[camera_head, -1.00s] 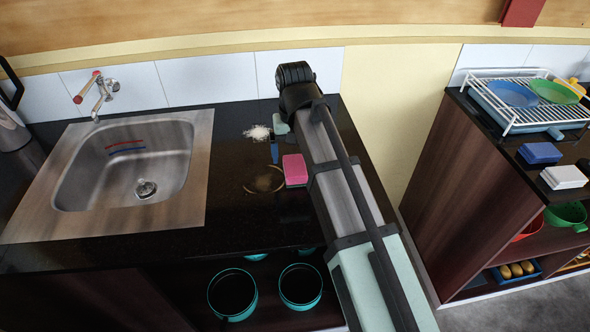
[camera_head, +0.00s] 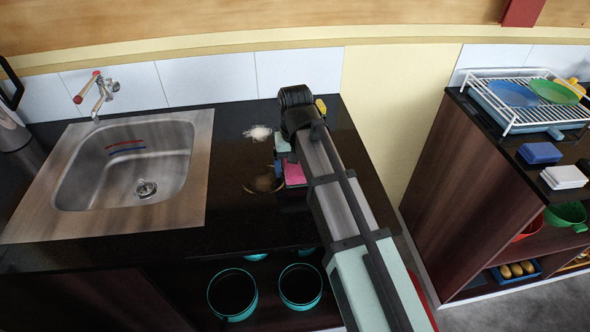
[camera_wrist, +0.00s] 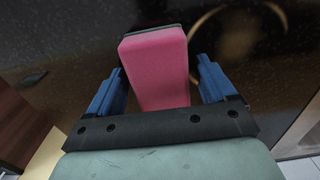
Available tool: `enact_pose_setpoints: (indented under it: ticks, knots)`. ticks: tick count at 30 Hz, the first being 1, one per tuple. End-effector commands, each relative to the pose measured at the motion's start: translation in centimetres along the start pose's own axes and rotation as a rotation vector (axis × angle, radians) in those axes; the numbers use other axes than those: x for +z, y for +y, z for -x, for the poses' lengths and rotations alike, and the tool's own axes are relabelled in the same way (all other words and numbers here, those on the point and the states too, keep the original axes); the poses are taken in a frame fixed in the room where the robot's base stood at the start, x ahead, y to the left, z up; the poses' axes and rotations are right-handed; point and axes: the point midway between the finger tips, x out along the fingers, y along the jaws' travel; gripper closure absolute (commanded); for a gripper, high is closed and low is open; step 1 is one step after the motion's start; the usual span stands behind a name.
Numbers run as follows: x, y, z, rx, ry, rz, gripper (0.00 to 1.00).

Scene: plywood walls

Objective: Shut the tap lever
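The tap (camera_head: 104,90) stands at the wall behind the sink. Its lever (camera_head: 86,87), a bar with red ends, sticks out toward the left and slants. My gripper (camera_head: 284,158) is over the counter, well to the right of the sink and away from the tap; my arm partly hides it. In the wrist view my gripper (camera_wrist: 157,80) has its blue fingers spread apart, with a pink block (camera_wrist: 155,60) showing between them. I cannot tell whether the block is between the fingers or below them. The tap is not in the wrist view.
The steel sink (camera_head: 60,190) is set in the black counter (camera_head: 235,215). Teal pots (camera_head: 232,293) stand below. A dish rack (camera_head: 520,122) stands on the right cabinet.

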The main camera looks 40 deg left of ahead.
Motion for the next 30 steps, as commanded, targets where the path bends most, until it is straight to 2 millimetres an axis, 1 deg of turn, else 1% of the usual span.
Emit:
enact_pose_setpoints:
  ticks: [1, 2, 15, 16, 23, 26, 30]
  knots:
    - [0.0, 0.0, 0.0, 0.000, 0.000, 0.000, 0.21]
    - [0.0, 0.0, 0.0, 0.000, 0.000, 0.000, 0.24]
    - [0.0, 0.0, 0.0, 0.000, 0.000, 0.000, 0.66]
    - [0.0, 0.0, 0.0, 0.000, 0.000, 0.000, 0.68]
    - [0.0, 0.0, 0.2, 0.000, 0.000, 0.000, 0.68]
    - [-0.1, 0.0, 1.0, 0.000, 0.002, 0.000, 0.68]
    - [-0.1, 0.0, 2.8, 0.000, 0.002, 0.000, 0.68]
